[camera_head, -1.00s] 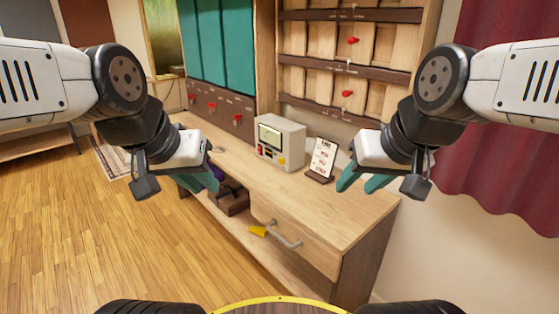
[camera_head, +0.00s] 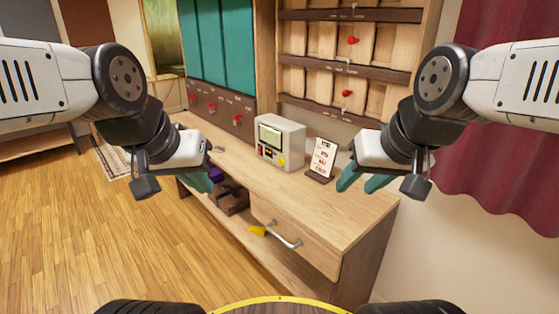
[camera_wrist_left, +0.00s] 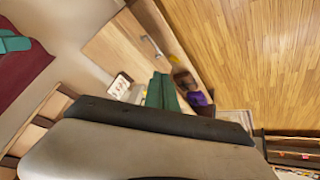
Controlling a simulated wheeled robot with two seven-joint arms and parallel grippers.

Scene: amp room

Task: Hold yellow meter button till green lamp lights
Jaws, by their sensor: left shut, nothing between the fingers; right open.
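The meter (camera_head: 279,142) is a pale box with a screen, standing on the wooden desk against the back wall. Its yellow button (camera_head: 281,161) is at the lower right of its front, and a red part (camera_head: 260,150) is at the lower left. No lit green lamp can be made out. My left gripper (camera_head: 202,183) is shut and empty, in front of and left of the meter, apart from it. Its green fingers also show in the left wrist view (camera_wrist_left: 161,92). My right gripper (camera_head: 360,182) is open and empty, right of the meter near the small sign.
A small sign (camera_head: 322,160) stands on the desk right of the meter. Purple and dark items (camera_wrist_left: 197,98) sit on the shelf below. A red curtain (camera_head: 500,150) hangs at the right.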

